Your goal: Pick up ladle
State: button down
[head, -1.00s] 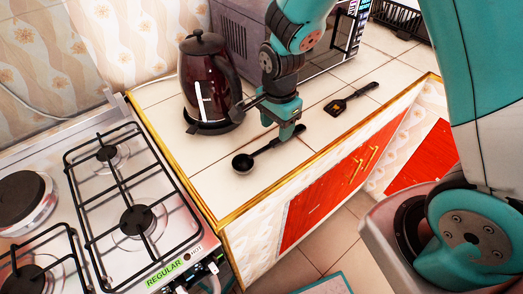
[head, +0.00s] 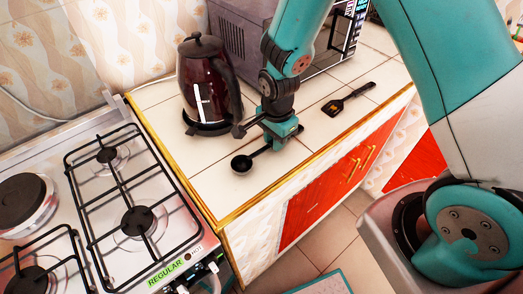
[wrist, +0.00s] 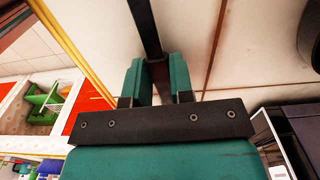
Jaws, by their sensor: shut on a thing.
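The black ladle (head: 241,163) shows in the head view near the front left of the tiled counter. Its round bowl points left, toward the stove. My teal gripper (head: 280,141) is shut on its handle, right of the bowl. In the wrist view, the dark handle (wrist: 145,27) runs up from between the two teal fingers (wrist: 160,80). The bowl is out of the wrist view. I cannot tell whether the ladle still touches the counter or is slightly raised.
A dark red kettle (head: 207,83) stands close behind my gripper. A black spatula (head: 348,99) lies to the right on the counter. A microwave (head: 243,35) is at the back, and a gas stove (head: 135,220) is at left. Clear tiles lie around the ladle.

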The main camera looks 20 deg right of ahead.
notch_tip(320, 180, up, 20)
jog(key=b, duration=0.1)
dwell(0.5)
dwell(0.5)
